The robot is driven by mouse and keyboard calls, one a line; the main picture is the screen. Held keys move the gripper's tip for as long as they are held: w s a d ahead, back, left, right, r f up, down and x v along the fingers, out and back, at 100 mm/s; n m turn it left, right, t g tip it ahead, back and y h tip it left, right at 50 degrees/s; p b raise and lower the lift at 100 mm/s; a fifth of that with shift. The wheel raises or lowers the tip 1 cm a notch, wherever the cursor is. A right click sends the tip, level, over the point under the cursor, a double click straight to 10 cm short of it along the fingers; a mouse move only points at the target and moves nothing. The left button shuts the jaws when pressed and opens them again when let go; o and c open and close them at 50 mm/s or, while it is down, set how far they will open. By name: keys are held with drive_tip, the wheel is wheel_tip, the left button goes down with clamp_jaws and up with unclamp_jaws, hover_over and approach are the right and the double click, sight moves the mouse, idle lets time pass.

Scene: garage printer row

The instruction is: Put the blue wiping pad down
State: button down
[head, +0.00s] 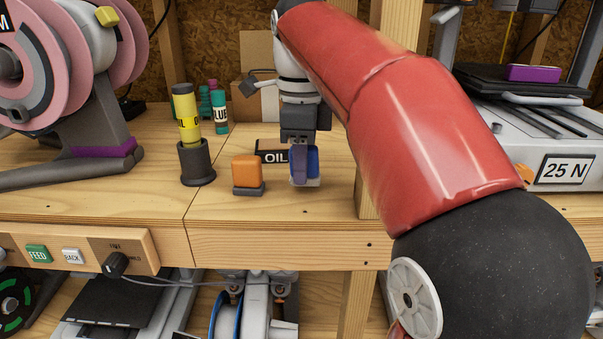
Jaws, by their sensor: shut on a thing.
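The blue wiping pad (312,165), with a pale lower edge, is upright at the front part of the wooden bench. My gripper (299,147) points down from above and is shut on the pad. The fingers partly cover the pad, and I cannot tell whether its underside touches the bench top.
An orange block on a grey base (247,172) stands close left of the pad. Further left, a dark cup (197,165) holds a yellow tube (187,110). Green bottles (218,108) stand behind. The bench front edge (270,207) is near. My arm hides the bench to the right.

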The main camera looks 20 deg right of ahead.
drive_tip(key=shift+f+p, duration=0.35)
drive_tip(key=shift+f, duration=0.3)
drive_tip(key=shift+f, duration=0.15)
drive_tip(key=c, duration=1.1)
unclamp_jaws()
drive_tip(key=shift+c, duration=0.2)
drive_tip(key=shift+f+b, duration=0.2)
drive_tip(key=shift+b, duration=0.4)
drive_tip(key=r+p, duration=0.2)
drive_tip(key=r, duration=0.6)
drive_tip(key=shift+d+p, duration=0.2)
drive_tip(key=shift+p, duration=0.1)
drive_tip(key=shift+r, duration=0.1)
